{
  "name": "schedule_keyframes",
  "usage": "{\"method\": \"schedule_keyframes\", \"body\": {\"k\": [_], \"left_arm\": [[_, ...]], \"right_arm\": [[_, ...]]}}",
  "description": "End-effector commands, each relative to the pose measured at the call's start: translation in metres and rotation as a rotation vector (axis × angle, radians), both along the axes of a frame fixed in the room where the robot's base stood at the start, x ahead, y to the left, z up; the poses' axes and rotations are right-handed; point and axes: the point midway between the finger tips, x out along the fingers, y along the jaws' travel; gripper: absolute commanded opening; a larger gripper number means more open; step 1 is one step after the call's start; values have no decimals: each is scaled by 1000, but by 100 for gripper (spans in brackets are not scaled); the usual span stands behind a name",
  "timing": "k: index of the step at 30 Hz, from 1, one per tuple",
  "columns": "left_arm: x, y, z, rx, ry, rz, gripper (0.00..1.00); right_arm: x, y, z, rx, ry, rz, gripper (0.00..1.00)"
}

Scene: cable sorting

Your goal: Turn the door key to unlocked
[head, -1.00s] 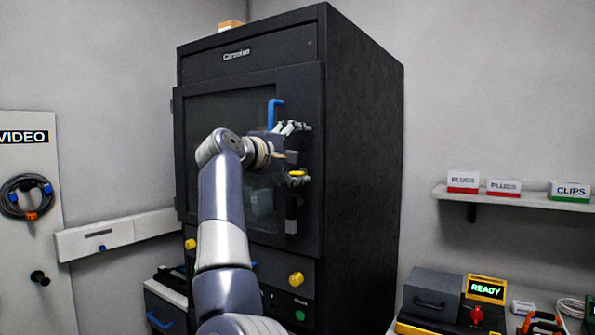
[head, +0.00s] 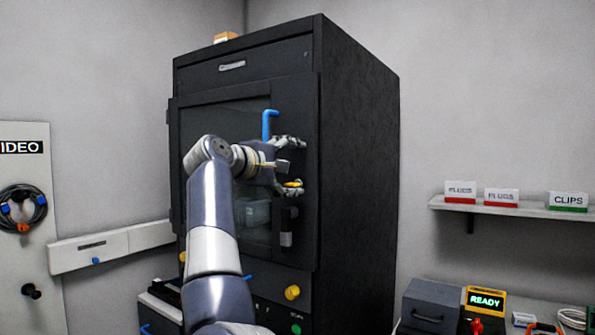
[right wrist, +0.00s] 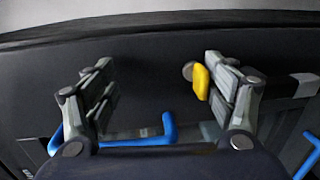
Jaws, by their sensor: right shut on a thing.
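The yellow door key (right wrist: 202,82) sticks out of a round lock on the dark cabinet door (head: 226,112). My right gripper (head: 290,165) is at the right edge of that door, below the blue handle (head: 268,124), and is shut on the key. In the right wrist view the key lies against the inner side of the right-hand finger, and a gap shows between it and the left-hand finger (right wrist: 98,95). The key's exact turn angle is hard to tell. My left gripper is out of view.
A yellow knob (head: 292,292) and a green button (head: 296,329) are below the door. A wall shelf (head: 500,207) with labelled boxes and a bench with a READY display (head: 486,299) stand right. A coiled cable (head: 22,208) hangs left.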

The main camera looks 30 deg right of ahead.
Motion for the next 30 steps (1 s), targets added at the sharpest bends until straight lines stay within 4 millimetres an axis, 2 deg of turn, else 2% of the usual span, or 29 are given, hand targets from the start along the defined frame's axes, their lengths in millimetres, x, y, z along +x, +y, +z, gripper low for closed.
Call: {"method": "schedule_keyframes", "body": {"k": [1, 14, 15, 17, 30], "left_arm": [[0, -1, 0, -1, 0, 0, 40], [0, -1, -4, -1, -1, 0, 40], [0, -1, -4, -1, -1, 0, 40], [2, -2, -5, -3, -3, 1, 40], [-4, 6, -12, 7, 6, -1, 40]], "right_arm": [[-6, 11, 23, -34, -31, 8, 57], [-18, 39, 23, -35, -29, 9, 44], [-19, 41, 24, -35, -29, 8, 42], [-20, 45, 23, -33, -30, 9, 28], [-30, 71, 15, -24, -19, 8, 28]]}}
